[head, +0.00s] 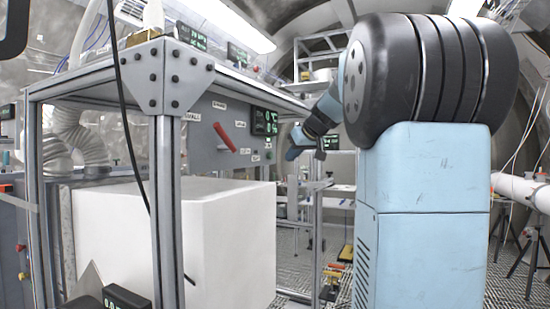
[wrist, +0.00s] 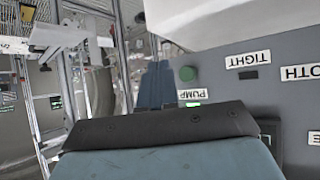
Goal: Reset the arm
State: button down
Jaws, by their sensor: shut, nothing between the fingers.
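My arm shows in the head view, with its big black joint and blue column at right. Its far end reaches left behind the joint, beside the grey control panel (head: 205,150). My gripper (wrist: 156,86) shows in the wrist view as two blue-grey fingers close together, shut with nothing between them. In that view the panel (wrist: 225,105) is upside down, to the right of the fingers. A green button (wrist: 187,73) and labels reading PUMP and TIGHT are on it. I cannot tell whether the fingers touch the panel.
A red lever (head: 225,137) and a lit display (head: 264,121) are on the panel. A large white block (head: 235,245) stands below it, within a metal frame (head: 167,210). A white pipe (head: 520,188) on tripods is at far right. Patterned floor shows between the frame and my column.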

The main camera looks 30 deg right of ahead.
jog(key=shift+s+d, duration=0.45)
jog(key=shift+s, duration=0.1)
jog(key=s+a+f+g, duration=0.1)
jog(key=s+a+f, duration=0.6)
jog(key=s, duration=0.3)
jog(key=s+a+f+m+g+h, duration=0.1)
jog(key=s+a+f+g, duration=0.1)
jog(key=s+a+f, duration=0.5)
jog(key=s+a+f+g, duration=0.2)
jog(key=s+a+f, duration=0.5)
jog(key=s+f, duration=0.3)
jog(key=s, duration=0.3)
jog(key=shift+s+f+m, duration=0.25)
jog(key=shift+f+m, duration=0.05)
jog(key=shift+f, duration=0.05)
jog(key=shift+a, duration=0.1)
